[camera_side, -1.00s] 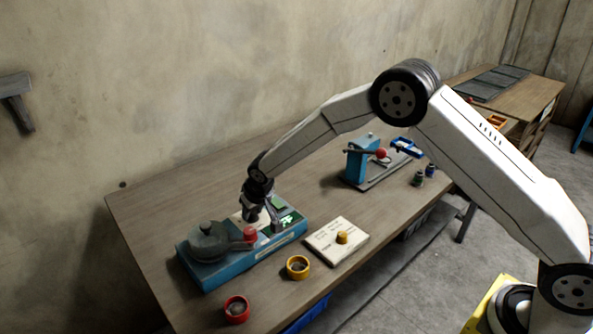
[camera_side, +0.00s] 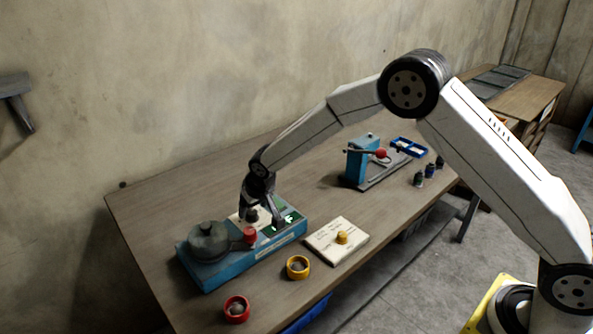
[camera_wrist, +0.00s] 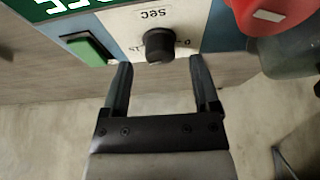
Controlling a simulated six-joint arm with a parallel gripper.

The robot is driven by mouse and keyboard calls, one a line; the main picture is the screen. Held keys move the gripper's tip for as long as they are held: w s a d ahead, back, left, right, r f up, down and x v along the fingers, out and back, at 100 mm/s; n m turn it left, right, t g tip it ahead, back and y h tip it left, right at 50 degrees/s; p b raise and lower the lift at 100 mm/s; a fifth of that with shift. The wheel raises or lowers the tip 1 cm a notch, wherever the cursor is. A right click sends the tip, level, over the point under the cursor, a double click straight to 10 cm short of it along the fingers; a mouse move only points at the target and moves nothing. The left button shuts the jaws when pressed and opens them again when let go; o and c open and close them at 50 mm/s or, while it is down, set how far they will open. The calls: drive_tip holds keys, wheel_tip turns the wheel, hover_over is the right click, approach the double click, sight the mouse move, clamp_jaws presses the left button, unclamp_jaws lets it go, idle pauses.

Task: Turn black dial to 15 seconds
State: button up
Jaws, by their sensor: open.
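The black dial (camera_wrist: 159,45) sits on a white panel marked "SEC" on the blue machine (camera_side: 205,275). In the wrist view my gripper (camera_wrist: 158,68) is open, with one finger to each side of the dial and the tips just short of it. In the side view my gripper (camera_side: 263,217) points down over the panel. The dial shows there as a dark knob (camera_side: 251,215). The scale numbers by the dial are partly hidden, and its exact setting cannot be read.
A green button (camera_wrist: 88,48) is left of the dial in the wrist view. A red knob (camera_wrist: 275,14) and the grey drum (camera_wrist: 285,55) are close on the right. A white card with a yellow knob (camera_side: 342,237) and yellow (camera_side: 298,267) and red (camera_side: 236,308) cups stand in front.

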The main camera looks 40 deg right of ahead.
sight(261, 226)
drive_tip(key=v, duration=0.6)
idle(0.5)
drive_tip(key=s+d, duration=0.3)
drive_tip(key=s, duration=0.6)
drive_tip(key=s+d+r+g, duration=0.1)
drive_tip(key=s+d, duration=0.3)
drive_tip(key=s, duration=0.5)
drive_tip(key=s+d+r+g, duration=0.1)
drive_tip(key=s+d, duration=0.3)
drive_tip(key=s, duration=0.6)
